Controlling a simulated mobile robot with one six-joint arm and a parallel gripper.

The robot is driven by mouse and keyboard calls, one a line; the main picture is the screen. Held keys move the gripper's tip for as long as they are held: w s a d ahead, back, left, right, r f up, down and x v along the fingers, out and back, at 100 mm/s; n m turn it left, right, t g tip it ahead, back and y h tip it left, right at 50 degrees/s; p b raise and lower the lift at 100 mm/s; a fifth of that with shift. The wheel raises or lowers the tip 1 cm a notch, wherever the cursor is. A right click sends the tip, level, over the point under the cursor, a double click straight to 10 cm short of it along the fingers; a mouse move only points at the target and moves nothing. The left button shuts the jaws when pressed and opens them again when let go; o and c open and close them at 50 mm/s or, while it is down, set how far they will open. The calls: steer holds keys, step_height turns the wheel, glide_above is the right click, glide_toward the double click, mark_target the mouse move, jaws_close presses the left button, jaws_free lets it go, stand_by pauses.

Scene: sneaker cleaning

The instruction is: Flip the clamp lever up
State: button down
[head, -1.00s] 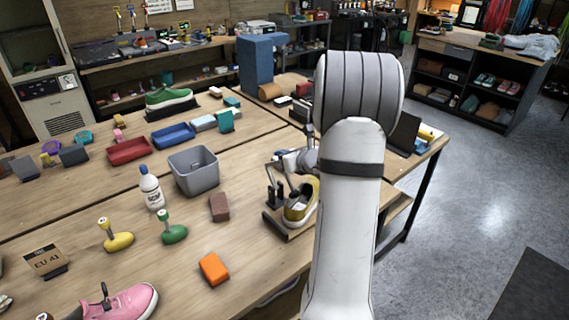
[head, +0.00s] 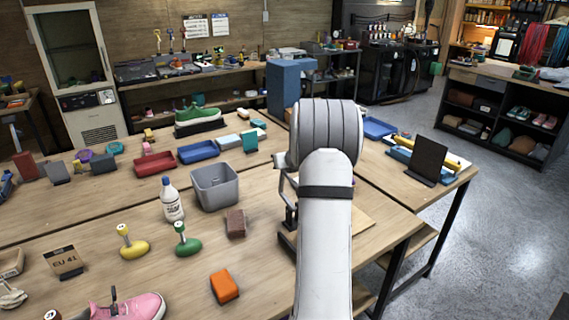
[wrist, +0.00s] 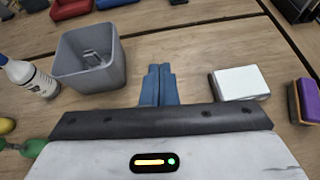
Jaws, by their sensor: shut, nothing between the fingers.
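My gripper shows in the wrist view, its two blue fingers (wrist: 158,85) together and empty over bare wooden table. In the head view my arm hides the gripper. A thin dark upright piece (head: 288,202), perhaps part of the clamp stand, shows just left of my arm, with a dark base edge below it. My arm covers the rest, including the yellow sneaker seen there earlier. The clamp lever cannot be made out in either view, so its position cannot be told.
A grey bin (head: 215,187) stands left of my arm; it also shows in the wrist view (wrist: 88,62). A brown block (head: 235,223), an orange block (head: 224,287) and a white bottle (head: 172,201) are nearby. A white-topped block (wrist: 240,82) lies right of the fingers.

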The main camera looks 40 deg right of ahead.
steer(key=shift+w+f, duration=0.1)
steer(key=shift+w, duration=0.2)
stand_by(0.4)
steer(key=shift+s+a+r, duration=0.1)
steer(key=shift+s+r, duration=0.2)
steer(key=shift+s, duration=0.1)
steer(key=s+a+r+p, duration=0.1)
steer(key=s+r, duration=0.3)
steer(key=r, duration=0.7)
steer(key=shift+s, duration=0.35)
steer(key=shift+a+r, duration=0.1)
